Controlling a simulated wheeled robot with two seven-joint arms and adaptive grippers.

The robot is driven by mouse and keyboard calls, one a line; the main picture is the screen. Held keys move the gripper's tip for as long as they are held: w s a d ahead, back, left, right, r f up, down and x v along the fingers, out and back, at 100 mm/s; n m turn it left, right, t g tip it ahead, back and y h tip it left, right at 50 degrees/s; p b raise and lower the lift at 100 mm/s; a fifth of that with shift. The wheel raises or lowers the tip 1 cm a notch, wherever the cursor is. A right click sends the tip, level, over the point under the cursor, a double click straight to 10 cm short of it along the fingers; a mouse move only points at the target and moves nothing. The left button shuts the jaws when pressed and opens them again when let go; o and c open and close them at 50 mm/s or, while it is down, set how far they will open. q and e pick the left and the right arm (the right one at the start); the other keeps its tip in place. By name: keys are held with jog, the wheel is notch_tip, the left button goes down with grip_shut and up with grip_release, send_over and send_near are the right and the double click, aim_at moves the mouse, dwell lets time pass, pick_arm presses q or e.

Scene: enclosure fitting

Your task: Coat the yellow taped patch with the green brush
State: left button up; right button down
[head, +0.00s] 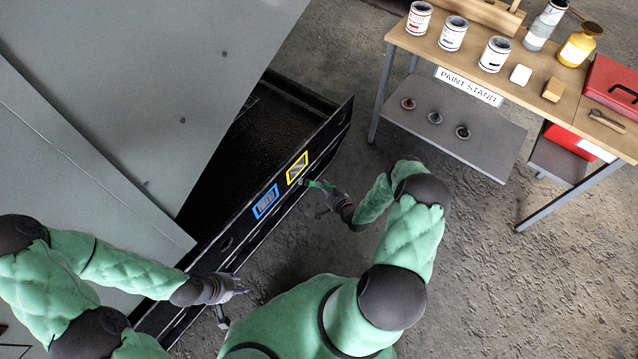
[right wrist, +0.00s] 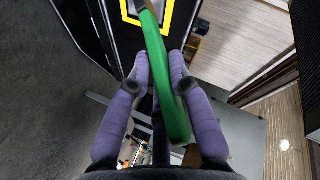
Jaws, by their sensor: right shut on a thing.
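The yellow taped patch (head: 297,168) is a yellow frame on the black side rail of the enclosure, with a grey area inside. It also shows at the top of the right wrist view (right wrist: 168,14). My right gripper (head: 326,190) is shut on the green brush (right wrist: 165,85), whose green handle runs between the purple fingers. The brush's head end points at the patch; I cannot tell whether it touches. My left gripper (head: 238,284) is lower left beside the rail, away from the patch; its finger opening is too small to tell.
A blue taped patch (head: 265,202) sits just left of the yellow one on the rail. A paint stand (head: 505,84) with several cans, bottles and a red toolbox (head: 612,88) stands at upper right. Concrete floor between is clear.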

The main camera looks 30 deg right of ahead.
jog(key=shift+s+d, duration=0.15)
jog(key=shift+s, duration=0.25)
jog(key=s, duration=0.1)
jog(key=s+d, duration=0.1)
jog(key=shift+s+d, duration=0.1)
jog(key=shift+s, duration=0.3)
